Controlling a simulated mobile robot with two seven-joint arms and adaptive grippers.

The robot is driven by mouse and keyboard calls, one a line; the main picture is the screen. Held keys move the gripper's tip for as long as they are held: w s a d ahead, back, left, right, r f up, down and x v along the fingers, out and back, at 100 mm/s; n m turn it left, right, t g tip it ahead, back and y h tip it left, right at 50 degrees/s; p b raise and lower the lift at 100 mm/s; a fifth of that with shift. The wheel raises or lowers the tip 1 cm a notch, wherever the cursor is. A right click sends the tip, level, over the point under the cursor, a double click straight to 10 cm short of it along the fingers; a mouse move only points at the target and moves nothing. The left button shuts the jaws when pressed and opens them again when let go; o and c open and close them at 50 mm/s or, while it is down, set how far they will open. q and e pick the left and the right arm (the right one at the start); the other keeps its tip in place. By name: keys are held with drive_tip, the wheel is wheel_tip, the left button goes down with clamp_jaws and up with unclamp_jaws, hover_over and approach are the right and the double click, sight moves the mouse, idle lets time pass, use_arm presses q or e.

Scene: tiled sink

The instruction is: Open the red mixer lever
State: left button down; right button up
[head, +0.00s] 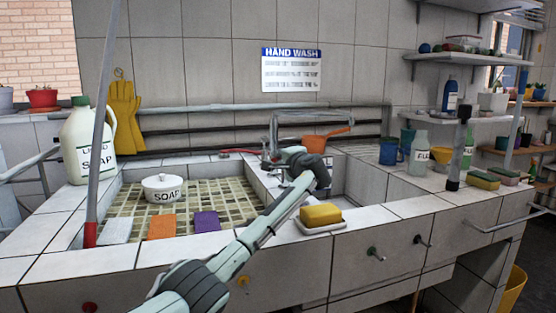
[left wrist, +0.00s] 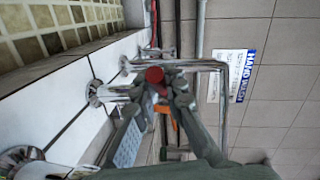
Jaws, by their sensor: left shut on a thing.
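The chrome mixer tap (head: 270,130) stands at the back of the tiled sink, with a bent spout. In the left wrist view the chrome tap (left wrist: 205,66) is close in front. A round red end (left wrist: 155,75) shows between the fingertips of my left gripper (left wrist: 161,88), which is shut on the red part. How much of the lever lies between the fingers is hidden. My right gripper is out of view.
A liquid soap jug (head: 85,145), a soap pot (head: 163,188) and coloured sponges (head: 161,227) stand left of my arm. A yellow soap bar (head: 320,214) lies right of it. A slanting grey pole (head: 101,120) rises at left. Bottles (head: 419,155) stand at right.

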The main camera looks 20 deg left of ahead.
use_arm(q)
drive_tip(key=c, duration=1.6)
unclamp_jaws()
drive_tip(key=shift+o, duration=0.2)
drive_tip(key=v, duration=1.2)
